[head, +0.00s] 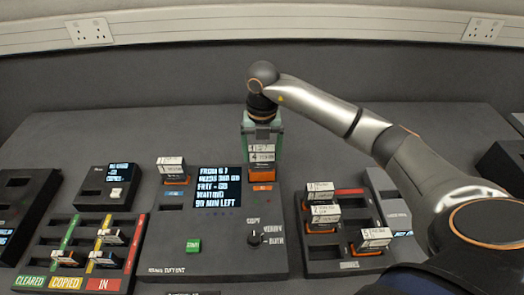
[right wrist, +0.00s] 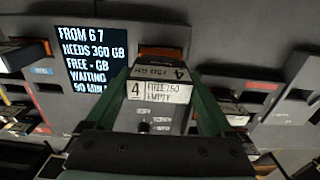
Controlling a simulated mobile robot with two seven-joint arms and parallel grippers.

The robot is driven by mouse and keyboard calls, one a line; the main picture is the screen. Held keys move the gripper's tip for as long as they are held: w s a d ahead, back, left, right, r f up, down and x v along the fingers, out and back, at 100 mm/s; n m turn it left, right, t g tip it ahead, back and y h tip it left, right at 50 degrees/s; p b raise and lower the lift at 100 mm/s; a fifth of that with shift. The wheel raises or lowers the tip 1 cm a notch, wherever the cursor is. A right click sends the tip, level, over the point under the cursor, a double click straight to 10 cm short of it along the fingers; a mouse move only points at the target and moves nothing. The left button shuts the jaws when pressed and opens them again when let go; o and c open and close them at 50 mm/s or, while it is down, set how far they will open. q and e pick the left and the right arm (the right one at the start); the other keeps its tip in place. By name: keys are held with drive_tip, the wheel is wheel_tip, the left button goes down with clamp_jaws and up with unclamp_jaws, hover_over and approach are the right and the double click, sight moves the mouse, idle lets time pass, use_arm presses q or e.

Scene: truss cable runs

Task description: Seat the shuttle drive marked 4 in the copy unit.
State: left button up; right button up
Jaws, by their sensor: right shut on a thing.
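The shuttle drive marked 4 (head: 262,173) has an orange body and a white label. In the right wrist view its label (right wrist: 160,92) reads 4, FREE 750, EMPTY. My right gripper (head: 262,145) is shut on it, with a green finger on each side. The drive is upright at the right-hand bay of the copy unit (head: 215,260), behind that bay's orange tag (head: 262,188). The bay opening is hidden, so I cannot tell how deep the drive sits. The copy unit's screen (head: 218,187) reads FROM 6 7, NEEDS 360 GB, FREE - GB, WAITING. My left gripper is not in view.
Another drive (head: 171,167) stands in the copy unit's left bay. A green START button (head: 193,246) and a mode knob (head: 254,239) are at its front. A rack with several drives (head: 340,268) is on the right, a sorting tray (head: 85,236) on the left. The desk behind is clear.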

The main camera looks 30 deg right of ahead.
sight(262, 161)
drive_tip(key=shift+f+b, duration=1)
drive_tip(key=shift+f, duration=0.6)
idle(1.2)
drive_tip(key=o, duration=1.5)
wheel_tip(262, 161, up, 5)
drive_tip(key=p, duration=0.4)
drive_tip(key=shift+r+p, duration=0.7)
drive_tip(key=shift+r, duration=0.6)
drive_tip(key=shift+s+f, duration=0.1)
